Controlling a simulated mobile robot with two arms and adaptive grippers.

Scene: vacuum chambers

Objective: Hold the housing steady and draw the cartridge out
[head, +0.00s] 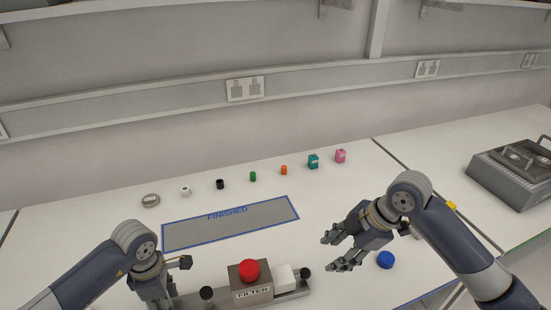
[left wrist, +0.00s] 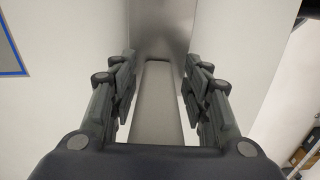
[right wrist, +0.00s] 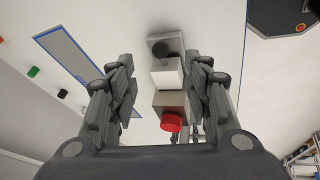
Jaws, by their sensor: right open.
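The grey housing (head: 251,291), labelled FILTER with a red knob (head: 249,270) on top, stands on a grey rail at the front. The white block (head: 285,279), seemingly the cartridge, sits at its right side. Black knobs (head: 207,293) (head: 305,272) stand at either side. My left gripper (head: 157,293) is at the rail's left end; in the left wrist view its fingers (left wrist: 160,88) are apart, either side of a grey bar (left wrist: 158,110), with gaps. My right gripper (head: 334,252) is open and empty, right of the block; the right wrist view shows the housing (right wrist: 172,103) and white block (right wrist: 167,75).
A grey mat marked FINISHED (head: 230,222) lies behind the housing. A blue cap (head: 385,260) lies right of my right gripper. A grey machine (head: 510,170) stands far right.

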